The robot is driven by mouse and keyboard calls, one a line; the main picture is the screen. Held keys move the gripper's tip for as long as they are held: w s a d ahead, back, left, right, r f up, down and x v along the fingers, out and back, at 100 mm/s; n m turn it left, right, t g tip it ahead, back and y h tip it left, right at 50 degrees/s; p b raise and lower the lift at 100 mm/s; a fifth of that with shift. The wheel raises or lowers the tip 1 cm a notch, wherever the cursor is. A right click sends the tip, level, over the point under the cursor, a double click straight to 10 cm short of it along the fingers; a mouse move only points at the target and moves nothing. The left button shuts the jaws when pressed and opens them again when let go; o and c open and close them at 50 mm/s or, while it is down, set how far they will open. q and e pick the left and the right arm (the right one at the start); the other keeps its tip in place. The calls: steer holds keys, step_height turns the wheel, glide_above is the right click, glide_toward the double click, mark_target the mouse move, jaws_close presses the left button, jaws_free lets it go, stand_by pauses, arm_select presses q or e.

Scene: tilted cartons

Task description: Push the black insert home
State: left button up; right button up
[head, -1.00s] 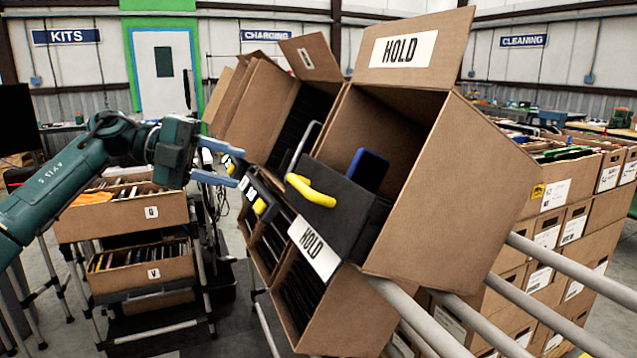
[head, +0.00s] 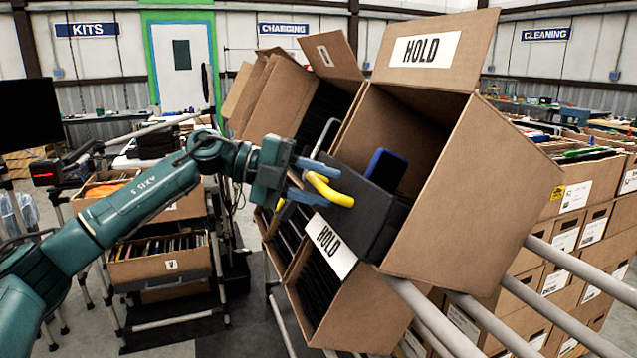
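The black insert (head: 352,226) sits partly inside the upper tilted HOLD carton (head: 470,200). Its front sticks out past the opening. A curved yellow handle (head: 334,191) is on its front, and a blue-edged dark device (head: 386,171) stands up in it. My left gripper (head: 320,184) reaches in from the left at the handle. Its two blue fingers are apart, one above and one below the near part of the handle. Whether they touch it I cannot tell. The insert's back end is hidden in the carton. My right gripper is not in view.
Below is another open carton with dark contents and a white HOLD flap (head: 331,246). More tilted cartons (head: 275,100) stand behind to the left. Grey rails (head: 570,265) run at lower right, beside stacked file boxes (head: 560,225). A cart with bins (head: 160,268) stands left.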

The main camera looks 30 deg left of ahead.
arm_select(q)
jaws_close()
stand_by(0.3)
stand_by(0.3)
